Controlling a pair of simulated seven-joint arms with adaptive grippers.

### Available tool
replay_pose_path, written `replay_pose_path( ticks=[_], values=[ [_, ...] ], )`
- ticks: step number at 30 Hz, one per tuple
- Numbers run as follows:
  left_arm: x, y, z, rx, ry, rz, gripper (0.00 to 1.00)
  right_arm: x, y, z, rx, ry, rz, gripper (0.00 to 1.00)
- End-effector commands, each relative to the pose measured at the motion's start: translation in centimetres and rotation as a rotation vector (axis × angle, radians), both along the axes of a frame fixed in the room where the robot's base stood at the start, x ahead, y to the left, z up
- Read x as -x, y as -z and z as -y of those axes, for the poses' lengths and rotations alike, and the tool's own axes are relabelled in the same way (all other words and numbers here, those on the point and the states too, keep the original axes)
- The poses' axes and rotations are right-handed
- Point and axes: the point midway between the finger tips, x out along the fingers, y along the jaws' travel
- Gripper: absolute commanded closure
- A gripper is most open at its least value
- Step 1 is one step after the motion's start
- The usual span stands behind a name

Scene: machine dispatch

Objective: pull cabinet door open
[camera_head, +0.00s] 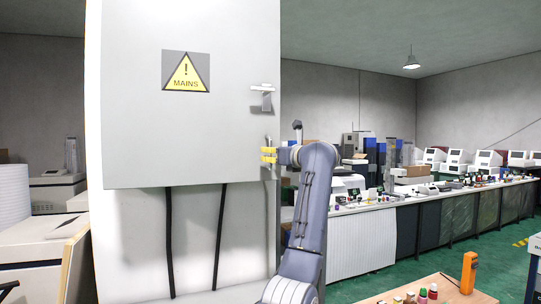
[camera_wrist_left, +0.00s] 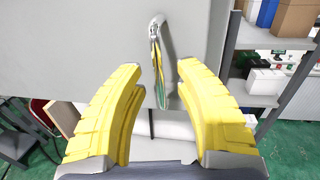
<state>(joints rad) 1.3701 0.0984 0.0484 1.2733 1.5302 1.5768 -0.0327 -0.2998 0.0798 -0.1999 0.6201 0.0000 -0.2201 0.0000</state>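The grey cabinet door (camera_head: 140,110) with a yellow MAINS warning sign (camera_head: 186,71) fills the left of the head view and appears closed. A metal latch (camera_head: 263,97) is at its right edge. My left gripper (camera_head: 268,154) is below that latch, by the door's lower right edge. In the left wrist view, its yellow fingers (camera_wrist_left: 159,72) are spread apart. A shiny metal handle (camera_wrist_left: 157,45) stands on the grey door surface (camera_wrist_left: 85,35) between and beyond the fingertips, with visible gaps on both sides. My right gripper is out of view.
Two black cables (camera_head: 170,245) hang below the door. A long bench (camera_head: 375,207) with machines runs along the right. A wooden table (camera_head: 450,292) with small coloured items and an orange device (camera_head: 468,272) is at lower right. Green floor is clear between them.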

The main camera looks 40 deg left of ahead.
Motion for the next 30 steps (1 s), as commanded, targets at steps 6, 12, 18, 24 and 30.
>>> replay_pose_path(
  ticks=[6, 12, 18, 24, 30],
  values=[
    [-0.36, -0.01, -0.94, 0.000, 0.000, 0.000, 0.68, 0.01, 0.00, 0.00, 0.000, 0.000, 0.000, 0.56],
    [-0.41, 0.00, -1.08, 0.000, 0.000, 0.001, 0.68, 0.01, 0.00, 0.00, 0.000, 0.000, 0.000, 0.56],
    [-0.40, 0.00, -1.08, 0.000, 0.000, 0.001, 0.71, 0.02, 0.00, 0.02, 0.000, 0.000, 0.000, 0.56],
    [-0.40, 0.00, -1.07, 0.000, 0.000, 0.001, 0.95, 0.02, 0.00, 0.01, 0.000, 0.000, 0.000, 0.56],
    [-0.41, 0.01, -1.07, 0.000, 0.000, 0.001, 1.00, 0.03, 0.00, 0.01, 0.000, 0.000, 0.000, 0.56]
  ],
)
